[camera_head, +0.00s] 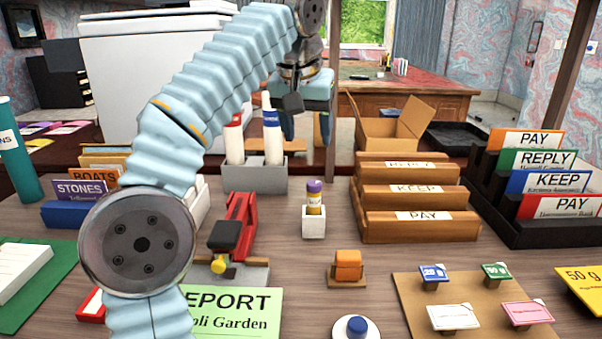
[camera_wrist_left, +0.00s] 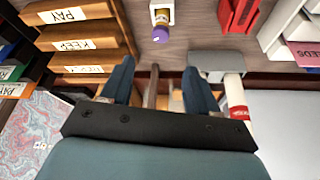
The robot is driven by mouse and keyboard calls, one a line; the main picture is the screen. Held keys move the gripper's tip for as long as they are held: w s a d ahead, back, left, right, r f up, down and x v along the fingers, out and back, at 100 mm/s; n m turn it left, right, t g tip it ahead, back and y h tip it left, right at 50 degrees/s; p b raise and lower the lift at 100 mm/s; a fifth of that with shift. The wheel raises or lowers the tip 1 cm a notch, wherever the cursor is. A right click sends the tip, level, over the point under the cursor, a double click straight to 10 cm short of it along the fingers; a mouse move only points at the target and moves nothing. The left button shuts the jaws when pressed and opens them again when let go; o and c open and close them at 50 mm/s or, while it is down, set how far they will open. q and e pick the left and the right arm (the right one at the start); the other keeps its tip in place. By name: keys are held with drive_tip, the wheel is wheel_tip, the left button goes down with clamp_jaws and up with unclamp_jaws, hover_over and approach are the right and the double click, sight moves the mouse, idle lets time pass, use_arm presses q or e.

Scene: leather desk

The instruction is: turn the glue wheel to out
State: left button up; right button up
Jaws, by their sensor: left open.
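The glue stick (camera_head: 314,196) stands upright in a small white holder (camera_head: 314,222) near the middle of the desk. Its top end is purple, with a yellow band below. It also shows in the left wrist view (camera_wrist_left: 160,28), purple end toward the gripper. I cannot make out any "out" mark or the wheel's setting. My left gripper (camera_head: 305,115) is open and empty, above and behind the glue stick, touching nothing that I can see. Its two dark blue fingers show apart in the left wrist view (camera_wrist_left: 157,85). My right gripper is not in view.
A grey holder (camera_head: 254,180) with white tubes stands left of the glue. A red stapler-like tool (camera_head: 238,225) is in front of it. Wooden label racks (camera_head: 420,228) stand right. An orange block (camera_head: 347,268) and a blue-knobbed stamp (camera_head: 357,328) are nearer.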

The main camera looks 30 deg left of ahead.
sight(314, 183)
use_arm(q)
drive_tip(key=x, duration=1.3)
drive_tip(key=shift+f, duration=0.15)
drive_tip(key=c, duration=1.1)
